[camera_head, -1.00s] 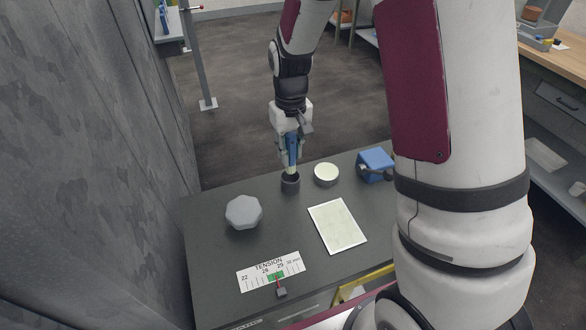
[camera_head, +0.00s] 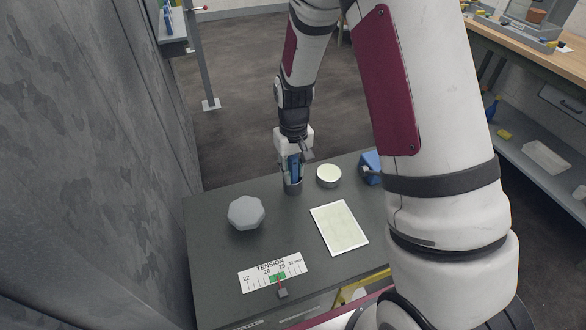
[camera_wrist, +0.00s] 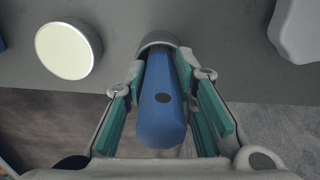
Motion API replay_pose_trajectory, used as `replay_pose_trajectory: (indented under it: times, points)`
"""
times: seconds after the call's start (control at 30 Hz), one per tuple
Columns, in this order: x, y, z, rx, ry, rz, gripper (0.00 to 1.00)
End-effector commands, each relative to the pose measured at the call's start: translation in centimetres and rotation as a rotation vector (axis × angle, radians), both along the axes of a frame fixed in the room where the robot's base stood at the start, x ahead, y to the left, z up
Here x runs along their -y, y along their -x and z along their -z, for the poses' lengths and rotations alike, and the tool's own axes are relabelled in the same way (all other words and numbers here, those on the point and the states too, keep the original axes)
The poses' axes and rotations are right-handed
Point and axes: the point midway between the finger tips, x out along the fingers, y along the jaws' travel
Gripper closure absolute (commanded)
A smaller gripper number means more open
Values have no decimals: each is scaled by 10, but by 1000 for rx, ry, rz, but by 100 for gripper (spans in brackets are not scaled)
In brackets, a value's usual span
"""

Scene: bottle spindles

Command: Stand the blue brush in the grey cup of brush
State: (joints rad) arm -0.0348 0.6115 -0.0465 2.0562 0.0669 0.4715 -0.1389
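The blue brush (camera_head: 294,168) stands about upright with its lower end inside the grey cup (camera_head: 293,187) near the table's far edge. In the wrist view the blue handle (camera_wrist: 161,110) points toward the camera, with the cup's rim (camera_wrist: 158,39) around its far end. My gripper (camera_head: 292,178) is low over the cup, with its fingers on either side of the handle. In the wrist view the green finger pads are spread, with a gap to the handle at least on the left. The bristles are hidden in the cup.
A round pale-topped tin (camera_head: 329,175) stands just right of the cup. A blue block-like object (camera_head: 371,166) is further right, partly behind my arm. A grey octagonal piece (camera_head: 246,213), a pale sheet (camera_head: 339,227) and a tension scale card (camera_head: 273,272) lie nearer on the table.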

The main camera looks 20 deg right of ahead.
Motion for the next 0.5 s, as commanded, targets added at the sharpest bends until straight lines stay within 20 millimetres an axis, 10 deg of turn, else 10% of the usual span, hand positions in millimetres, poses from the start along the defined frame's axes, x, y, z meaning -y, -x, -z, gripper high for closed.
replay_pose_trajectory:
  times: [0.5]
  points:
    - [0, -1, -12, 2, 0, 0, 57]
